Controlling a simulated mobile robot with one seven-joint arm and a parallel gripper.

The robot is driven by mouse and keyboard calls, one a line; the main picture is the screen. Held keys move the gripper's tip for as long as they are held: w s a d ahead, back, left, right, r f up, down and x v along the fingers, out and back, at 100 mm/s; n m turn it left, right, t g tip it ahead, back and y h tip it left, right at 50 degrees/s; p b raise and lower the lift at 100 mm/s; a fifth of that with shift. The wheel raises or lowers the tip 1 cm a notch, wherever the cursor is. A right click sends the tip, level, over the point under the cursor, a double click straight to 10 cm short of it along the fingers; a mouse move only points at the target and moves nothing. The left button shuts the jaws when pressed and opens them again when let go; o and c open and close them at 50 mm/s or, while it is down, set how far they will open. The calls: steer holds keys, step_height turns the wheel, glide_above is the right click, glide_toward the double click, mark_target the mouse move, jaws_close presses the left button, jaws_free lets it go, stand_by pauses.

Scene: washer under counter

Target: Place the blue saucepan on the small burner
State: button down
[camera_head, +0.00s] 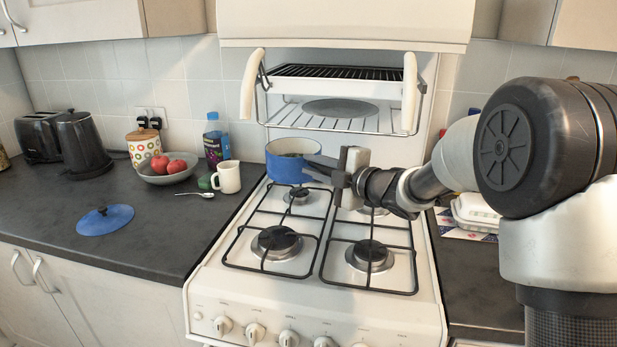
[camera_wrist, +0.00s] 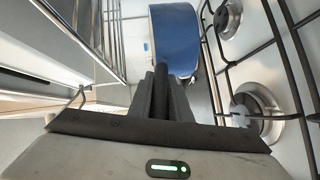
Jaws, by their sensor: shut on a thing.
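The blue saucepan (camera_head: 284,170) is upright at the back left of the white stove (camera_head: 215,290). My gripper (camera_head: 322,172) comes from the right and is shut on the saucepan's dark handle. The wrist view shows the fingers (camera_wrist: 163,85) closed at the handle, with the blue pan wall (camera_wrist: 176,40) beyond. The back left burner (camera_head: 297,196) looks small and shows just below and in front of the pan. The pan appears raised behind it; its exact height is unclear. The back right burner (camera_head: 373,210) is partly hidden by my gripper.
Two larger front burners (camera_head: 277,242) (camera_head: 370,255) are empty under black grates. A grill rack (camera_head: 335,112) hangs behind and above the pan.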

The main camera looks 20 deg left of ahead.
glide_above(311, 179)
steer(key=v, duration=0.3)
step_height(311, 179, down, 7)
steer(key=b, duration=0.1)
steer(key=shift+w+a+r, duration=0.15)
steer(key=shift+w+r, duration=0.05)
steer(key=shift+b, duration=0.3)
steer(key=shift+f, duration=0.2)
steer(key=c, duration=2)
jaws_free()
steer(key=shift+f, duration=0.3)
steer(key=o, duration=0.4)
steer(key=shift+c, duration=0.2)
steer(key=shift+s, duration=0.1)
